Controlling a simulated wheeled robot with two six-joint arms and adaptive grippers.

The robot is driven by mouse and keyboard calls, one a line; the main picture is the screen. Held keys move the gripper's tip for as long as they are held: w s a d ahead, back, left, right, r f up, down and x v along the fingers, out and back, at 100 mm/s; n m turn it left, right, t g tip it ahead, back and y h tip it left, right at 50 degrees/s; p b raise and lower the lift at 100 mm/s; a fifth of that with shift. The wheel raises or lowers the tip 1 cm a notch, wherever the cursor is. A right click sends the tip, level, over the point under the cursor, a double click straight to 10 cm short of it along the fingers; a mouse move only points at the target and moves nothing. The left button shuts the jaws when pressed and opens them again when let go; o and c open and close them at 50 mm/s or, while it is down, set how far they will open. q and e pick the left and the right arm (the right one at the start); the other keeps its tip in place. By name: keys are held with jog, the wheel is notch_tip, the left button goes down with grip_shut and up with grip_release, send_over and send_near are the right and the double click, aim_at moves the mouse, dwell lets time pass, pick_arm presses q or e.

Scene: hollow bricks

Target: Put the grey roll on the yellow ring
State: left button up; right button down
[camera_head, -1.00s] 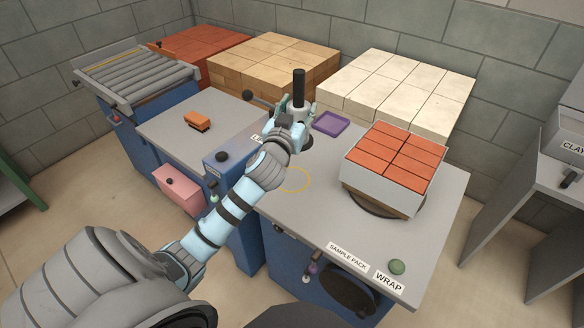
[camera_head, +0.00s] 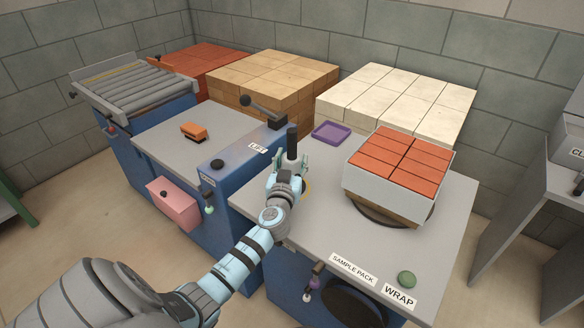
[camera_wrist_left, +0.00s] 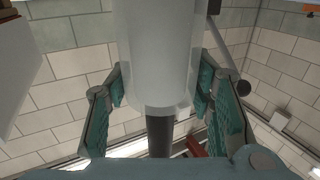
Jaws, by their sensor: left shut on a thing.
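The grey roll, a pale cylinder on a dark core, shows large between the fingers in the left wrist view (camera_wrist_left: 163,65). In the head view its dark core (camera_head: 292,142) sticks up above my left gripper (camera_head: 288,166), and the gripper hides most of its body. My left gripper is shut on the roll and holds it upright. The yellow ring (camera_head: 309,186) is a thin outline on the grey table top, mostly hidden behind the gripper. The roll is over or near the ring; I cannot tell whether it touches the table. My right gripper is not in view.
Red bricks in a pale wrap (camera_head: 398,162) stand on a turntable right of the gripper. A purple tray (camera_head: 331,132) lies behind. The blue lift housing (camera_head: 243,155) with its black lever stands left. A green button (camera_head: 406,279) is at the front right.

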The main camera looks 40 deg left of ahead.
pick_arm(q)
jog(key=shift+r, duration=0.1)
jog(key=o, duration=1.5)
jog(key=shift+o, duration=0.2)
jog(key=shift+s+d, duration=0.1)
jog(key=v, duration=1.2)
